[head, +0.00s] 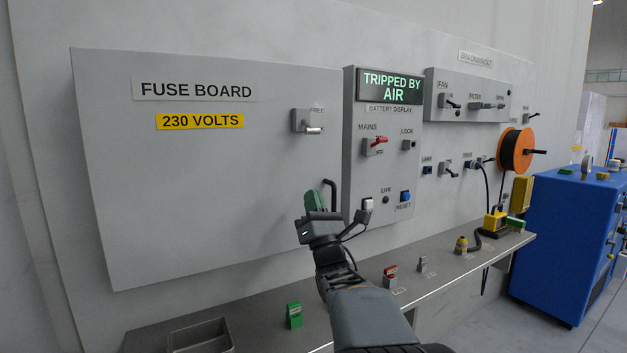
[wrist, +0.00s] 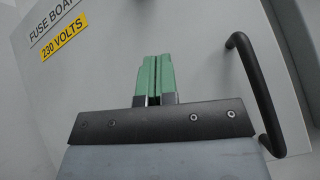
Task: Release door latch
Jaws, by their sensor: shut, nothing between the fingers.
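The fuse board door (head: 210,210) is a large grey panel with a "FUSE BOARD" label and a yellow "230 VOLTS" label. It looks closed in the head view. The door latch (head: 312,122), a grey block with a light lever pointing right, sits near its upper right edge under a small label I cannot read surely. A black bar handle (head: 333,193) is lower on the same edge; it also shows in the wrist view (wrist: 256,90). My gripper (head: 315,200) is shut and empty, its green fingers (wrist: 154,75) together, below the latch and left of the handle.
Right of the door, a grey panel (head: 352,240) carries a lit "TRIPPED BY AIR" display (head: 390,86), a red mains lever (head: 378,140) and a blue reset button (head: 405,196). A shelf (head: 350,310) below bears a green block (head: 294,314) and a red-topped block (head: 390,275).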

